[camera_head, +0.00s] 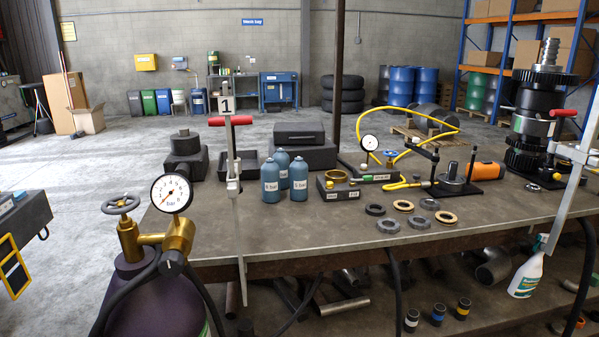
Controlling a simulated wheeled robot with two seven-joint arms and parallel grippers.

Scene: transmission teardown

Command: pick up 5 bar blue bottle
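Three blue bottles stand upright and close together on the workbench, left of its middle. The front right bottle (299,179) has a white label that seems to read 5 bar. The front left bottle (270,181) has a similar label, whose number looks like 8 but is small. The third bottle (282,159) stands behind them, its lower part and any label hidden. Neither of my grippers is in view.
A clamp (233,160) with a red handle stands left of the bottles at the workbench edge (330,262). A block with a brass ring (336,184) stands just right of them, dark boxes (299,133) behind. The bench in front is clear. A pressure gauge (172,193) rises at front left.

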